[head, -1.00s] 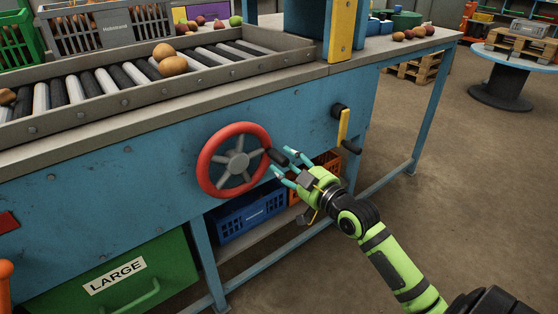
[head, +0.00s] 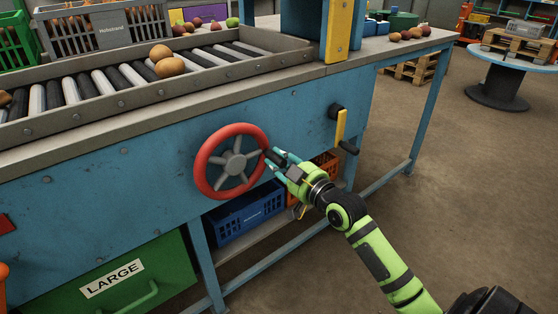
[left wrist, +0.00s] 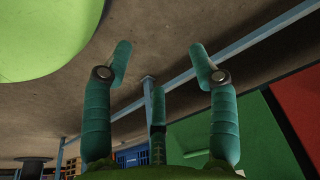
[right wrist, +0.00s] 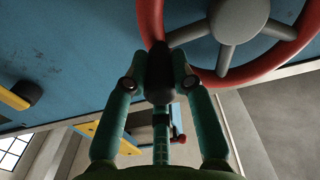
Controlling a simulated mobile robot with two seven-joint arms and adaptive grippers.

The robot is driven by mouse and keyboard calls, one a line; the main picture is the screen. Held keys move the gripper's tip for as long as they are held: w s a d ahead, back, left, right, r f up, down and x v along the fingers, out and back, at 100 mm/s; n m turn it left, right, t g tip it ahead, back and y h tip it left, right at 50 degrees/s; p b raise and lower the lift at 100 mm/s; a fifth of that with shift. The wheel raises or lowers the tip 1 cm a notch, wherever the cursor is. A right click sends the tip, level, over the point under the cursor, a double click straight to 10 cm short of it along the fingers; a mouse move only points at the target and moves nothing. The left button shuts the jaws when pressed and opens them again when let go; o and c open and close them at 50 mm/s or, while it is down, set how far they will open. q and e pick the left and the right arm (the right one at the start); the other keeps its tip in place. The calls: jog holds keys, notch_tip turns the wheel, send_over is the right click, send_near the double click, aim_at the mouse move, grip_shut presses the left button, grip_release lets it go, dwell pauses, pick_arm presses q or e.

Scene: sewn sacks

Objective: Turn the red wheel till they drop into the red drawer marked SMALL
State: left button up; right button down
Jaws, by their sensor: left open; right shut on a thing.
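The red wheel (head: 198,165) with grey spokes is on the blue front of the sorting table; it also shows in the right wrist view (right wrist: 290,62). My right gripper (head: 275,160) is shut on the wheel's dark handle (right wrist: 160,82), at the wheel's right side. My left gripper (left wrist: 160,55) is open and empty, seen only in the left wrist view. A red panel (left wrist: 299,105) there, beside a green one, may be the red drawer; no SMALL mark is readable. Two brown round potatoes or onions (head: 170,67) lie on the rollers (head: 106,82).
The green drawer marked LARGE (head: 150,270) is below, at left. A blue crate (head: 240,218) and an orange crate (head: 326,163) are under the table. A yellow-handled lever (head: 341,125) sticks out right of the wheel. Grey (head: 85,38) and green crates stand behind the rollers.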

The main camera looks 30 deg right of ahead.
jog(key=shift+f+m, duration=0.2)
jog(key=shift+m, duration=0.2)
jog(key=shift+f+p, duration=0.2)
jog(key=shift+p, duration=0.15)
jog(key=f+m, duration=0.1)
jog(key=m, duration=0.1)
jog(key=a+f+m+p, duration=0.1)
jog(key=f+m, duration=0.1)
jog(key=f+m+p, duration=0.1)
jog(key=m, duration=0.1)
jog(key=shift+a+f+m, duration=0.15)
jog(key=shift+a+m, duration=0.05)
jog(key=shift+m, duration=0.1)
pick_arm(q)
jog(key=s+f, duration=0.3)
jog(key=f, duration=0.4)
jog(key=shift+a+f+g, duration=0.15)
jog(key=shift+f+g, duration=0.15)
pick_arm(e)
jog(key=shift+a+f+m, duration=0.5)
jog(key=shift+f+m, duration=0.1)
jog(key=shift+m, duration=0.4)
jog(key=c, duration=1)
grip_release()
